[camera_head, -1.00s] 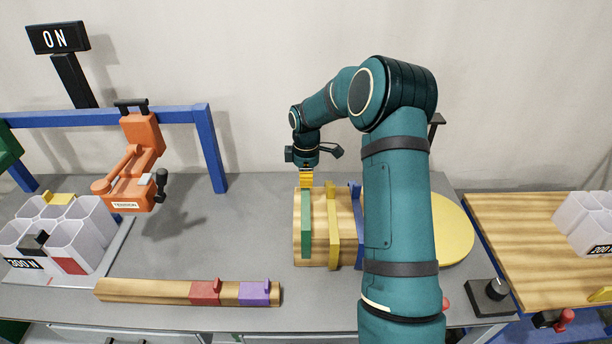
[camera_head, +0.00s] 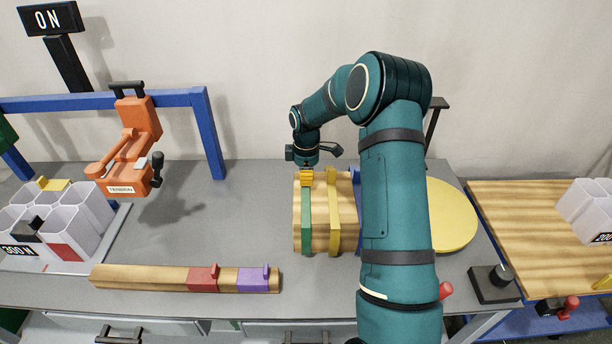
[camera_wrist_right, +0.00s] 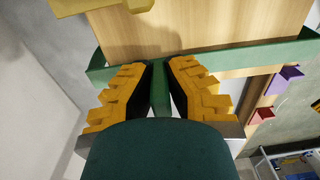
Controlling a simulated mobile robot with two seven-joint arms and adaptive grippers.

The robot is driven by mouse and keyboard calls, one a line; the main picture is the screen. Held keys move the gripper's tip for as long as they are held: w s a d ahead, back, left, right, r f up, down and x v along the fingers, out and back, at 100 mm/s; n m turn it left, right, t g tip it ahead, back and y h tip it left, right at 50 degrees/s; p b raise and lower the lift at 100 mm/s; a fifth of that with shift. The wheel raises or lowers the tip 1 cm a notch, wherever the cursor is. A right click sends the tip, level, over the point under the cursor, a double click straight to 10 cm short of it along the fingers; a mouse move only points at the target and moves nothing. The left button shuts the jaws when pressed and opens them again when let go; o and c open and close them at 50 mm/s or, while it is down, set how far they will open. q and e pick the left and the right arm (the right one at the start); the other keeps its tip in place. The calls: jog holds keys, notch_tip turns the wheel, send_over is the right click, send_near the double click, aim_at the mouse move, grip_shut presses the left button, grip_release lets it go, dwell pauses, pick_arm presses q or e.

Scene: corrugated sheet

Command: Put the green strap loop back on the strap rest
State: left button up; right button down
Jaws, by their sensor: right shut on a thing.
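My right gripper (camera_head: 307,177) is at the top of the green loop. In the right wrist view, my gripper (camera_wrist_right: 160,85) is shut on the upright tab of the green strap (camera_wrist_right: 115,65), which stands between its yellow fingers. The strap rest (camera_head: 140,277) is a long wooden bar at the front left, carrying a red strap (camera_head: 204,279) and a purple strap (camera_head: 253,280). My left gripper is not in view.
A blue strap (camera_head: 356,185) is on the wooden block (camera_head: 320,240), partly hidden by my right arm. An orange tensioning tool (camera_head: 130,160) hangs from a blue frame at left. White bins (camera_head: 75,225) stand below it. A round yellow disc (camera_head: 450,215) lies at right.

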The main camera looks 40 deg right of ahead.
jog(key=shift+f, duration=0.1)
dwell(0.7)
jog(key=c, duration=0.5)
grip_release()
jog(key=shift+c, duration=0.2)
jog(key=shift+r+p, duration=2)
jog(key=shift+r, duration=1)
